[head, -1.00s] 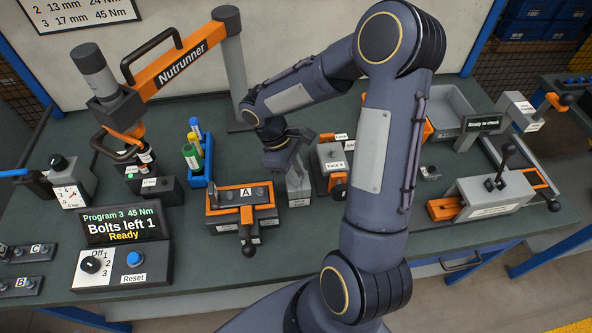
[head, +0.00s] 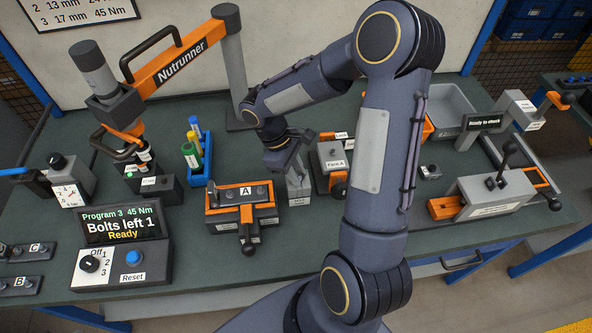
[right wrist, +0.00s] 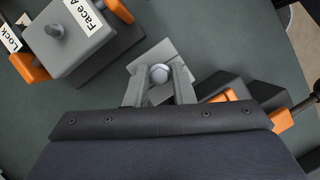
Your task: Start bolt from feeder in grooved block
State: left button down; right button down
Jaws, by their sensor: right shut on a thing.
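My right gripper (right wrist: 160,88) shows in the right wrist view, its two grey fingers shut on the rounded grey head of a bolt (right wrist: 160,73). The bolt's shank is hidden. In the head view the same gripper (head: 292,168) is over a narrow grey stand (head: 299,190), which looks like the feeder; I cannot tell whether the bolt is clear of it. A grey block marked Face A (head: 333,157) sits in an orange holder just right of it. It also shows in the right wrist view (right wrist: 78,38). I cannot see its groove clearly. My left gripper is not in view.
An orange fixture with plate A (head: 243,199) stands close left of the grey stand. The Nutrunner arm (head: 165,68) and a blue rack (head: 197,160) are farther left. The display (head: 120,225) reads "Bolts left 1" and "Ready". My right arm hides part of the bench.

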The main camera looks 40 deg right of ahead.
dwell(0.3)
jog(key=c, duration=1.2)
grip_release()
jog(key=shift+f, duration=0.1)
jog(key=shift+o, duration=0.2)
jog(key=shift+o, duration=0.2)
jog(key=shift+s, duration=0.1)
jog(key=shift+o, duration=1.1)
jog(key=shift+a, duration=0.1)
